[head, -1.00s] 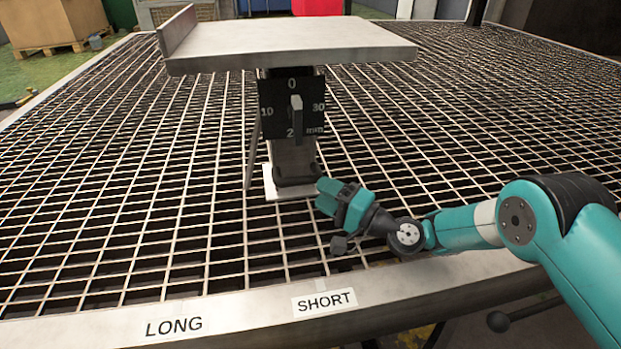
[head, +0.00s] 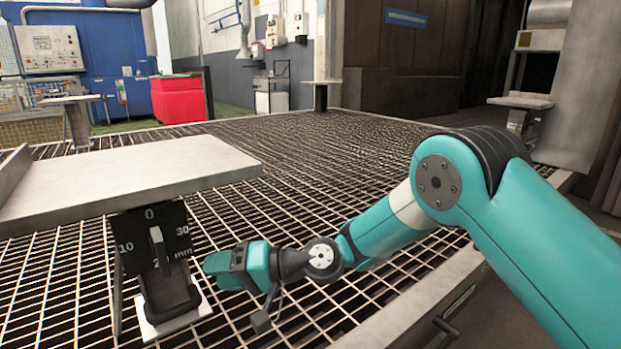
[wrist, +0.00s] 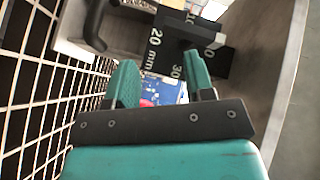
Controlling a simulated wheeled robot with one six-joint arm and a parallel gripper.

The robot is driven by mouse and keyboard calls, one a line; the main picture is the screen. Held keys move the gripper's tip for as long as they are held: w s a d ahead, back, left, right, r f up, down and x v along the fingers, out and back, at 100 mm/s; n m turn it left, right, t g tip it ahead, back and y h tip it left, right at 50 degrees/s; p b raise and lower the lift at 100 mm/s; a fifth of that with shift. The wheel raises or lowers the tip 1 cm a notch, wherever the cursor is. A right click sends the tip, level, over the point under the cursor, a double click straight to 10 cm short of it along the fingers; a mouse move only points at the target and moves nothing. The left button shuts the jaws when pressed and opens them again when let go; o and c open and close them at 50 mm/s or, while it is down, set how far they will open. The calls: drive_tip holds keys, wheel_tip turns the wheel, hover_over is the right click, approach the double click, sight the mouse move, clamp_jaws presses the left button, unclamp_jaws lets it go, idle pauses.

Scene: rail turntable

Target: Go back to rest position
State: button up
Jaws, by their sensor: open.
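My gripper (head: 212,268) is held low over the metal grating in the head view, just right of the foot of a stand. In the wrist view my gripper (wrist: 160,85) shows two teal fingers spread apart with nothing between them. The stand carries a black dial (head: 153,238) marked 0, 10, 30 and mm, with a grey lever on it. The dial also shows in the wrist view (wrist: 165,50), tilted, beyond the fingers. A flat grey metal plate (head: 120,180) tops the stand.
The grating (head: 330,150) spreads wide and mostly bare behind my arm. A metal rim (head: 420,310) borders it at the front right. A red box (head: 179,99) and a blue machine (head: 75,50) stand at the back left. A grey column (head: 575,100) stands at right.

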drive_tip(key=s+d+r+n+h+p, duration=0.25)
drive_tip(key=s+d+r, duration=0.25)
drive_tip(key=d+r, duration=0.25)
drive_tip(key=s+d+r+n+h+p, duration=0.1)
drive_tip(key=s+d+r+h+p, duration=0.1)
drive_tip(key=s+d+r+h, duration=0.4)
drive_tip(key=s+d+r+h+p, duration=0.35)
drive_tip(key=s+d, duration=0.95)
drive_tip(key=d, duration=0.5)
wheel_tip(320, 180, up, 38)
drive_tip(key=p, duration=3.7)
drive_tip(key=shift+w+a+m, duration=0.2)
drive_tip(key=shift+a+m, duration=0.05)
drive_tip(key=shift+m, duration=0.2)
